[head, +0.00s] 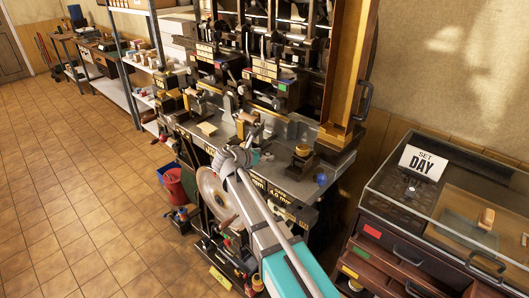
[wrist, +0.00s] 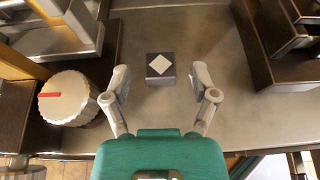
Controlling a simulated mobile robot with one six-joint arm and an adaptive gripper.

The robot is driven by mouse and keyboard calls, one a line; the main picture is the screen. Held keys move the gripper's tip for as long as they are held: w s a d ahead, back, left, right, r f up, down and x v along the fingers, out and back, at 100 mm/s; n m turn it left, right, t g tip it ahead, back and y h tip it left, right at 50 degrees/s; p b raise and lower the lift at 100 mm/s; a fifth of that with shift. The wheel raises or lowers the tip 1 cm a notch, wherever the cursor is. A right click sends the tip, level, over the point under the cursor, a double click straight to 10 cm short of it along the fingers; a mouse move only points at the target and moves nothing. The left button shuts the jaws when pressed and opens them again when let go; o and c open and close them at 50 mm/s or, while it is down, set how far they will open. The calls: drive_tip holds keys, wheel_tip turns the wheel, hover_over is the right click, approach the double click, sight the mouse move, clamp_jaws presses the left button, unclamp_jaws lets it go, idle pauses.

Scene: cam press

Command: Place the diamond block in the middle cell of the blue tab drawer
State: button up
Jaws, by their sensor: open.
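The diamond block (wrist: 152,82), a small dark block with a white diamond on its top face, sits on the grey metal bench top in the wrist view. My gripper (wrist: 161,84) is open, with one finger on each side of the block's near side; neither finger touches it. In the head view my gripper (head: 248,133) is over the press bench, and I cannot make out the block there. A dark drawer cabinet (head: 415,255) stands at the right with red, green and yellow tabs on its drawers. I see no blue tab in these frames.
A white ribbed knob (wrist: 72,98) with a red mark lies left of my gripper. Metal fixtures stand at both upper sides of the wrist view. The tiled floor (head: 80,210) at left is clear.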

drive_tip(key=p+v, duration=0.3)
drive_tip(key=v, duration=0.6)
drive_tip(key=shift+s, duration=0.2)
drive_tip(key=shift+a, duration=0.1)
